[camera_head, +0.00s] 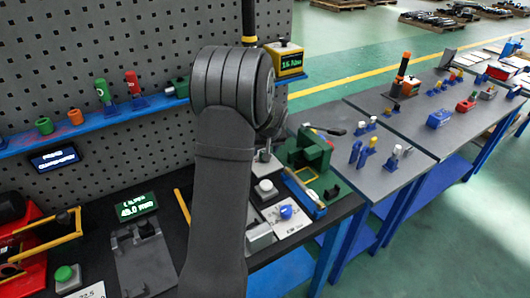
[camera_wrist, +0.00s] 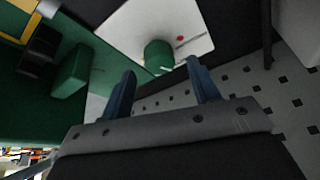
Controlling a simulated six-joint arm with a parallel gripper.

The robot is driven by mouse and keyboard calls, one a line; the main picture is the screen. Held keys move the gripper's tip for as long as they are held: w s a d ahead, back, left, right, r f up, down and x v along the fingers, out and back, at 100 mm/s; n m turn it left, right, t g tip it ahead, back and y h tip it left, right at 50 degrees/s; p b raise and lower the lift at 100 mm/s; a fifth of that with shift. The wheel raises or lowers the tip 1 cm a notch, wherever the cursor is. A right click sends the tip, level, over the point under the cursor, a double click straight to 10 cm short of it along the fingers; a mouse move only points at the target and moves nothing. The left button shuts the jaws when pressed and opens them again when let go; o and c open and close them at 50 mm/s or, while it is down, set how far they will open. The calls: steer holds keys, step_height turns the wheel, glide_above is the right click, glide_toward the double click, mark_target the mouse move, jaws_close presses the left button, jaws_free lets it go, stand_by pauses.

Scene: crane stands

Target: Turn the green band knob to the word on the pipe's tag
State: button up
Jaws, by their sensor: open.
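In the wrist view, my gripper (camera_wrist: 160,70) has its two blue fingers spread apart with nothing between them. A short green cylinder (camera_wrist: 158,56), which looks like the green knob, stands on a white plate (camera_wrist: 128,28) just beyond the fingertips. A red dot and a thin dark mark are on the plate beside it. No word on the plate is readable. In the head view, my arm covers the middle and hides the knob. I cannot make out the pipe's tag in either view.
In the wrist view, a large green body (camera_wrist: 72,72) is left of the fingers and a perforated panel (camera_wrist: 240,80) is right. In the head view, a green machine (camera_head: 310,150) and a blue knob (camera_head: 286,212) on a white plate are right of my arm.

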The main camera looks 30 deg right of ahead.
steer(key=shift+x, duration=1.25)
steer(key=c, duration=1)
steer(key=shift+m, duration=0.3)
steer(key=m, duration=0.1)
steer(key=m+h, duration=0.1)
steer(key=m, duration=0.1)
steer(key=shift+w+a+m+g+h, duration=0.1)
steer(key=shift+m+g+h, duration=0.2)
steer(key=m+g, duration=0.1)
steer(key=m, duration=0.2)
steer(key=shift+h, duration=0.4)
steer(key=m+g, duration=0.1)
steer(key=m, duration=0.2)
steer(key=m+g+h, duration=0.1)
steer(key=m, duration=0.2)
steer(key=shift+w+a+m, duration=0.1)
steer(key=shift+w+m, duration=0.05)
steer(key=shift+m, duration=0.15)
